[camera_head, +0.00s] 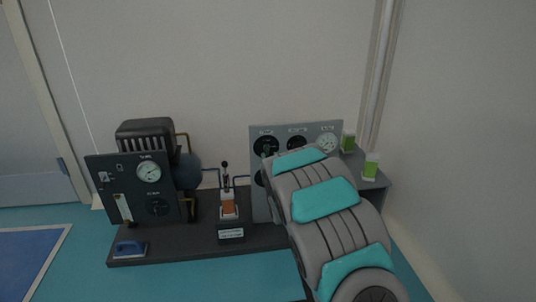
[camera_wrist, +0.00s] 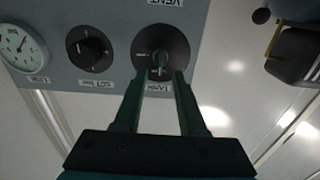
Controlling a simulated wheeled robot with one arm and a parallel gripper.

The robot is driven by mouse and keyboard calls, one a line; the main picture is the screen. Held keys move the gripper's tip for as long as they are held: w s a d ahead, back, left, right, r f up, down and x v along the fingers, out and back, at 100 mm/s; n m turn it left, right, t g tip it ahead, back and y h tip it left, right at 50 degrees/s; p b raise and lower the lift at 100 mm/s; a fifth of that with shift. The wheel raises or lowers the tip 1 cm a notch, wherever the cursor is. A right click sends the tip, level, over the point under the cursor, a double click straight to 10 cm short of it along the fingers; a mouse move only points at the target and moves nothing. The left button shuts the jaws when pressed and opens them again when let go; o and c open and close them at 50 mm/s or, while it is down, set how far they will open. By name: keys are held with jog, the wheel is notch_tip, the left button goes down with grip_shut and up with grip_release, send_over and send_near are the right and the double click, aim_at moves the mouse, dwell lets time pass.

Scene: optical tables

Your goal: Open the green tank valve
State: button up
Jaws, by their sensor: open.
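The green tank valve (camera_wrist: 158,62) is a round black dial with a dark green handle, set in a grey panel (camera_wrist: 112,15). In the wrist view, which is upside down, a label beside it seems to read TANK. In the head view, this valve (camera_head: 266,146) is at the panel's upper left. My gripper (camera_wrist: 159,74) is open, its two fingers pointing at the dial with the handle between their tips. I cannot tell whether they touch it. In the head view my arm hides the gripper and the lower right of the panel.
A second black knob (camera_wrist: 90,48) and a white gauge (camera_wrist: 24,48) are beside the valve on the panel. Left are a lever unit (camera_head: 228,205) and a dark machine with a gauge (camera_head: 149,171). Two green-and-white containers (camera_head: 370,166) stand at right, near the wall.

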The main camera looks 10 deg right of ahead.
aim_at(268, 150)
jog(key=shift+w, duration=2.05)
jog(key=shift+c, duration=0.2)
grip_shut()
